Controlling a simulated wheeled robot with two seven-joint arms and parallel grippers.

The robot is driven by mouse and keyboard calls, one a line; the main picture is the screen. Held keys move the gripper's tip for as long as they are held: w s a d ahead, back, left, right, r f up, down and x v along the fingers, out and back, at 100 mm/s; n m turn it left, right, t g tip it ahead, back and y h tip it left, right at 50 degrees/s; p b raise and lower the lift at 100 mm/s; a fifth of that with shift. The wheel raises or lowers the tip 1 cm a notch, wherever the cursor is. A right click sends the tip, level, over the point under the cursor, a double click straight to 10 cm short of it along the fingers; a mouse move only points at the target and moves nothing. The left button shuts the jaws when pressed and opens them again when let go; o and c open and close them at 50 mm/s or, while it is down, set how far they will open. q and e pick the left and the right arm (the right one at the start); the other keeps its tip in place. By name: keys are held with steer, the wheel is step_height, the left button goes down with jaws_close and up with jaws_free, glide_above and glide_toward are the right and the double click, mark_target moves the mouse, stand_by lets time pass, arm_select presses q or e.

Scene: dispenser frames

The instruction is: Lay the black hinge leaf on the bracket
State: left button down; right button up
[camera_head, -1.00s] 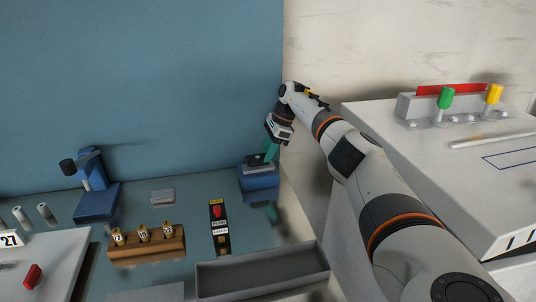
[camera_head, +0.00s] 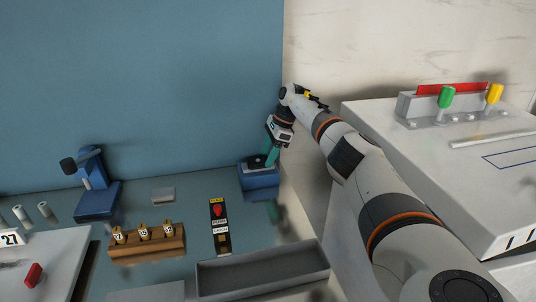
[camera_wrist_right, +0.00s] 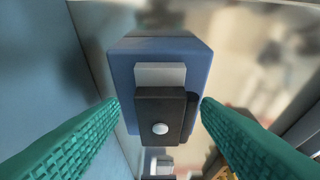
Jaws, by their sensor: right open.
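The black hinge leaf (camera_wrist_right: 160,115), with a round silver pin or screw head, lies over a light grey plate on the blue bracket block (camera_wrist_right: 185,55) in the right wrist view. In the head view the blue bracket block (camera_head: 260,181) stands at the back right corner of the bench, with the leaf (camera_head: 257,162) dark on top. My right gripper (camera_wrist_right: 160,108) is open, its green fingers on either side of the leaf with gaps. In the head view my right gripper (camera_head: 270,157) is just over the block. My left gripper is not in view.
A wooden rack with numbered pieces (camera_head: 146,245), a black panel with a red knob (camera_head: 219,228) and a grey trough (camera_head: 262,268) are on the bench. A blue stand (camera_head: 97,200) is at left. The wall is close behind the bracket.

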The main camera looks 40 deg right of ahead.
steer(key=v, duration=1.1)
steer(key=shift+d+r, duration=0.15)
steer(key=shift+r, duration=0.15)
